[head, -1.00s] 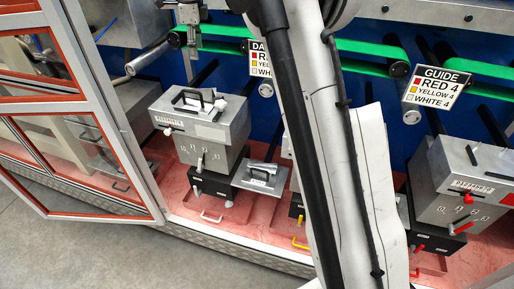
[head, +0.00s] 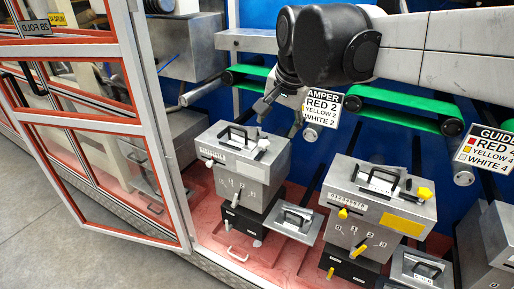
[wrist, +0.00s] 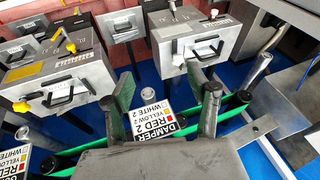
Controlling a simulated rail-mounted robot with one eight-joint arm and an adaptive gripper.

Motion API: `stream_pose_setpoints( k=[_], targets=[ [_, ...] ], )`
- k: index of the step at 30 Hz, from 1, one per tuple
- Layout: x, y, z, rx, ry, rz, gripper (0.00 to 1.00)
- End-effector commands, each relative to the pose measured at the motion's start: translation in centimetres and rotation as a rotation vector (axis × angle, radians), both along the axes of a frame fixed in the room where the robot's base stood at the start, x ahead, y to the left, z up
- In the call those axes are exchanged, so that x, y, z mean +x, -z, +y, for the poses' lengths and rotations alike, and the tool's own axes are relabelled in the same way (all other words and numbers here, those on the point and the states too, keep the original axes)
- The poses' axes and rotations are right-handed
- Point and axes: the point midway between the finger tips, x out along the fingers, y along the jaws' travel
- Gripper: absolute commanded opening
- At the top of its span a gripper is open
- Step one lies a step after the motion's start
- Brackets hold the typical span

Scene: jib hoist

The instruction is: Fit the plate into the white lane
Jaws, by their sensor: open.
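The white lane's unit (head: 242,170) is a grey box with white knobs and a black handle on its lid, at the left of the yellow unit. It also shows in the wrist view (wrist: 180,20). A grey plate (head: 280,219) with a black handle stands low between the two units; it shows in the wrist view (wrist: 122,24) too. Another handled plate (head: 402,270) stands right of the yellow unit. I cannot tell which plate is meant. My gripper (head: 281,110) is open and empty, above and behind the white unit. Its fingers (wrist: 166,92) show apart in the wrist view.
The yellow unit (head: 350,232) has yellow knobs. A damper sign (head: 324,104) hangs beside my gripper, near green belts (head: 400,108). A guide sign (head: 487,150) hangs at right. A red-framed glass door (head: 100,150) stands open at left.

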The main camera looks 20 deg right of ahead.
Motion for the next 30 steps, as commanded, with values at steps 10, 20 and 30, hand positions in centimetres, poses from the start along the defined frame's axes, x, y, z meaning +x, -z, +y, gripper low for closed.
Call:
stream_pose_setpoints(
  k=[10,20,30],
  targets=[
    [-10.7,6.0,0.0,-0.211,-0.393,-0.118,0.54],
    [-15.5,10.5,0.0,-0.351,-0.608,-0.178,0.54],
    [-15.7,10.7,0.0,-0.361,-0.621,-0.182,0.54]
  ],
)
